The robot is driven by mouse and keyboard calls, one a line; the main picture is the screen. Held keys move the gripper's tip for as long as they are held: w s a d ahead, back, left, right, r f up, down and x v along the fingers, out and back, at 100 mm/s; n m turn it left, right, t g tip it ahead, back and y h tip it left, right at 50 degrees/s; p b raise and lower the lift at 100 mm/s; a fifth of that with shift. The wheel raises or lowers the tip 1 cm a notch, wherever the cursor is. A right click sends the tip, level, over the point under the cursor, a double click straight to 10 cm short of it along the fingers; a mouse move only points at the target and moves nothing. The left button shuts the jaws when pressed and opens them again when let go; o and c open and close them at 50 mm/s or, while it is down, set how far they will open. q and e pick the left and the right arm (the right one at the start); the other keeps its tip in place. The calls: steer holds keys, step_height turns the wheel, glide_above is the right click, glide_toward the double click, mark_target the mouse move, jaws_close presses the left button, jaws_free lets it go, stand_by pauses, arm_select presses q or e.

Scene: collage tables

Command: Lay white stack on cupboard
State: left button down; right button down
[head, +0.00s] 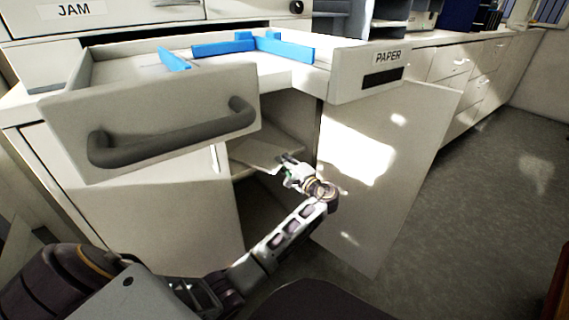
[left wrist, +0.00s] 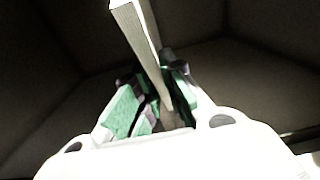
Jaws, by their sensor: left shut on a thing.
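The white stack (left wrist: 138,35) shows edge-on in the left wrist view, as a thin pale slab between the green-padded fingers of my left gripper (left wrist: 152,112). The gripper is shut on it. In the head view my left gripper (head: 287,164) reaches into the open cupboard (head: 290,108) below the drawers. A flat pale slab (head: 262,153) lies level at its fingertips and looks like the same stack. Whether its underside touches the cupboard's shelf cannot be told. My right gripper is not in view.
An open drawer (head: 150,122) with a dark handle overhangs the cupboard, with blue dividers (head: 222,48) inside. The open door (head: 375,170) stands right of my arm, close to it. The floor (head: 470,190) farther right is clear.

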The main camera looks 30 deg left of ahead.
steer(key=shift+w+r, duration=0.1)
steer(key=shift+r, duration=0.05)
arm_select(q)
steer(key=c, duration=1.5)
jaws_free()
steer(key=shift+f, duration=0.1)
